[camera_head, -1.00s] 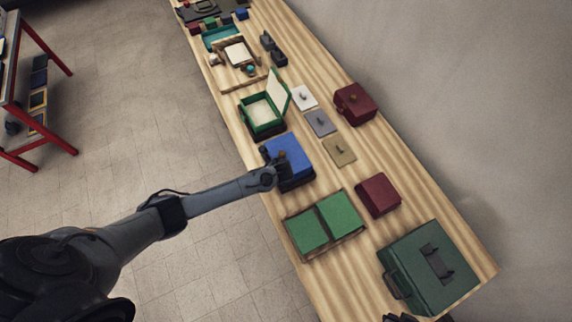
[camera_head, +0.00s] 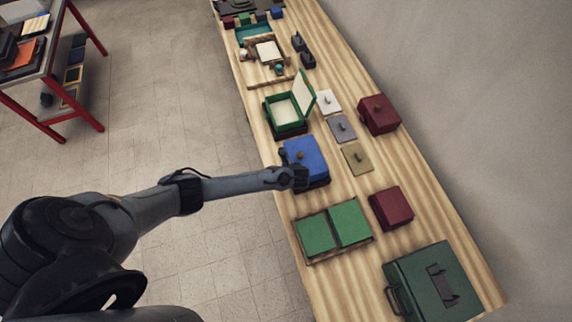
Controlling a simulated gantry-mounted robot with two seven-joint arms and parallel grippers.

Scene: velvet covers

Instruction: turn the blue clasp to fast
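The blue box (camera_head: 308,155) stands shut near the left edge of the long wooden table, with a small brown knob (camera_head: 299,156) on its lid. My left arm reaches in from the left, and its dark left gripper (camera_head: 294,174) is at the box's near left side, overlapping it in the view. I cannot make out the blue clasp; the gripper may hide it. The fingers are too small and dark to show whether they are open or shut, or whether they touch the box. My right gripper is not in view.
An open green box (camera_head: 289,115) stands behind the blue box. Green panels in a wooden frame (camera_head: 314,236) lie in front. Small plates (camera_head: 357,158), dark red boxes (camera_head: 391,209) and a green case (camera_head: 432,284) are to the right.

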